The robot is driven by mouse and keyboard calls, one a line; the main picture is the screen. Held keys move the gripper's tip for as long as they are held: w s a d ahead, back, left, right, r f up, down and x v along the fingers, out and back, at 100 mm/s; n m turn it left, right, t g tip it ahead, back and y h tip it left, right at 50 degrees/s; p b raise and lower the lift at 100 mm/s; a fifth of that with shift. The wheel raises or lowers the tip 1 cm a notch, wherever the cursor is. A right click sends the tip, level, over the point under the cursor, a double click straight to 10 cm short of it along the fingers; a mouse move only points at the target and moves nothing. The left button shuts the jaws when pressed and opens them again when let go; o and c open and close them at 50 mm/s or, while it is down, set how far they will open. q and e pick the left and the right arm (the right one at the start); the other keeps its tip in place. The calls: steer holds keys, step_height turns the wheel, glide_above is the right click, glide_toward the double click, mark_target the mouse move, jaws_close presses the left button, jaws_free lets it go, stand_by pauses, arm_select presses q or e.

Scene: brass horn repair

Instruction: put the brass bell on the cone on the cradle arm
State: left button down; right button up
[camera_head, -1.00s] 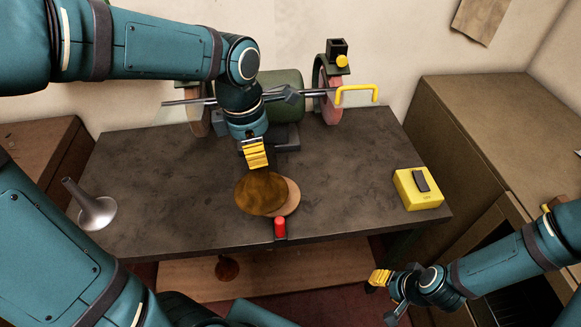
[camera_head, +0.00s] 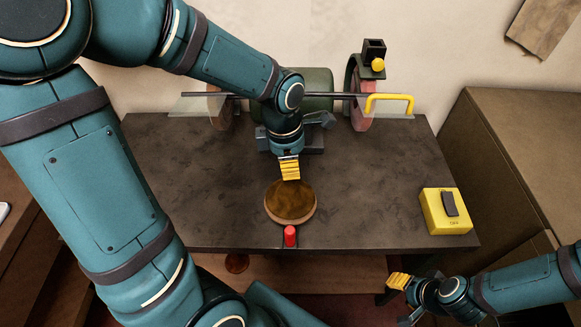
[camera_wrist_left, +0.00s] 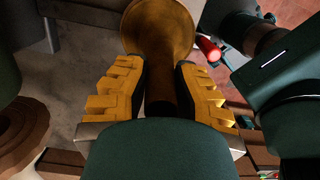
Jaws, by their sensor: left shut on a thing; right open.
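The brass bell (camera_head: 290,201) is brown-gold, its wide round mouth facing the head camera. My left gripper (camera_head: 289,176) is shut on the bell's narrow neck; the wrist view shows the flare (camera_wrist_left: 160,25) beyond the yellow fingers (camera_wrist_left: 160,85). In the head view the bell covers nearly all of a tan round piece, whose thin rim (camera_head: 291,223) shows below it. I cannot tell whether they touch. A red cylinder (camera_head: 290,236) stands just in front, also in the wrist view (camera_wrist_left: 208,48). No cone or cradle arm can be made out. My right gripper (camera_head: 398,282) is open and empty.
The dark bench top (camera_head: 190,180) is mostly clear. A green bench grinder (camera_head: 305,88) with clear shields stands at the back. A yellow box (camera_head: 446,211) with a dark switch sits at the right edge. My left arm hides the left side.

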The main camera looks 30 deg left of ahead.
arm_select(q)
steer(key=shift+f, duration=0.7)
steer(key=shift+f, duration=0.15)
steer(key=c, duration=0.9)
jaws_free()
steer(key=shift+c, duration=0.2)
steer(key=shift+r, duration=0.35)
steer(key=r, duration=0.4)
steer(key=r+p, duration=0.1)
steer(key=r, duration=0.2)
steer(key=a+r, duration=0.1)
steer(key=r, duration=0.3)
steer(key=shift+s+r, duration=0.3)
steer(key=shift+r, duration=0.05)
